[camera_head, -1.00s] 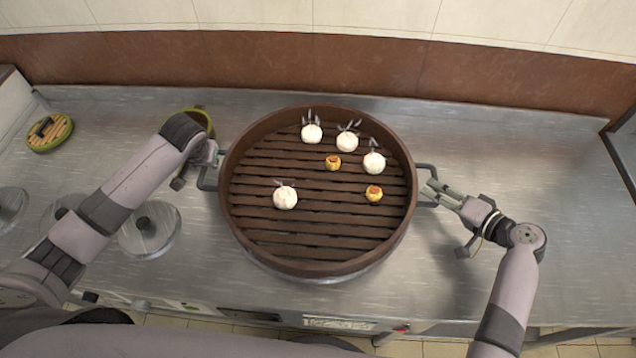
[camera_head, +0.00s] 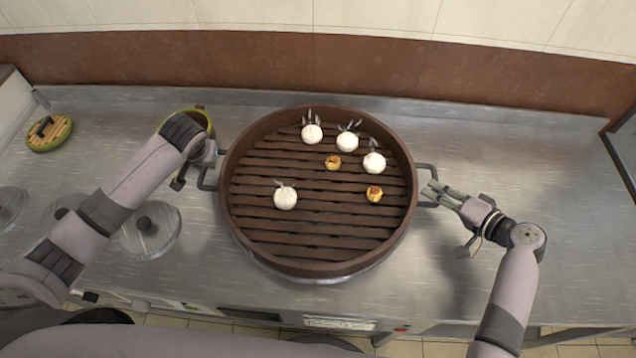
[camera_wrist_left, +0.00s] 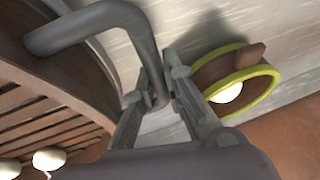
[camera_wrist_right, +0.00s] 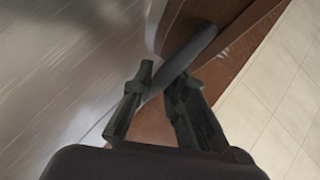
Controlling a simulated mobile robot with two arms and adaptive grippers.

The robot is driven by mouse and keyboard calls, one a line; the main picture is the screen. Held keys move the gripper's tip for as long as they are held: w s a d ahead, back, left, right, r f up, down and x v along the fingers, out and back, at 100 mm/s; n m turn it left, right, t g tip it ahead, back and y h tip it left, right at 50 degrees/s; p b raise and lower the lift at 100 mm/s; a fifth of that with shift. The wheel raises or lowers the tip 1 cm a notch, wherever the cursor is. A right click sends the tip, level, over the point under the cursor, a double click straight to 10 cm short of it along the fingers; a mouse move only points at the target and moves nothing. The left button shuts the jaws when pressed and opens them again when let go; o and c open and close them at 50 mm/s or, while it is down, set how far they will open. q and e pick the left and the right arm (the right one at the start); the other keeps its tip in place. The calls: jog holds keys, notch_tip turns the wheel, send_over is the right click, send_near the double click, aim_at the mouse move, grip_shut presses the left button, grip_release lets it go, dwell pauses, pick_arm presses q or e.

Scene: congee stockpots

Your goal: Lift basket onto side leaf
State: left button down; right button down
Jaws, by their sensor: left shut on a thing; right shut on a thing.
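The large round brown steamer basket (camera_head: 318,246) sits at the middle of the steel counter, with a slatted floor and a grey bar handle on each side. It holds several white buns (camera_head: 285,196) and two small yellow dumplings (camera_head: 374,194). My left gripper (camera_head: 209,165) is shut on the left handle (camera_head: 203,184); the left wrist view shows the handle bar (camera_wrist_left: 95,22) between its fingers. My right gripper (camera_head: 432,190) is shut on the right handle (camera_head: 431,168); the right wrist view shows that bar (camera_wrist_right: 190,52) between its fingers. A metal rim shows below the basket's front edge.
A small green-rimmed basket (camera_head: 199,117) stands behind my left gripper, holding something white in the left wrist view. Metal lids (camera_head: 150,229) lie front left. The counter's right part (camera_head: 540,190) is clear.

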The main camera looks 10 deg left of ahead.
pick_arm(q)
jog(key=shift+a, duration=0.1)
pick_arm(e)
jog(key=shift+s+d+f, duration=0.1)
jog(key=shift+s+f, duration=0.05)
jog(key=shift+f, duration=0.1)
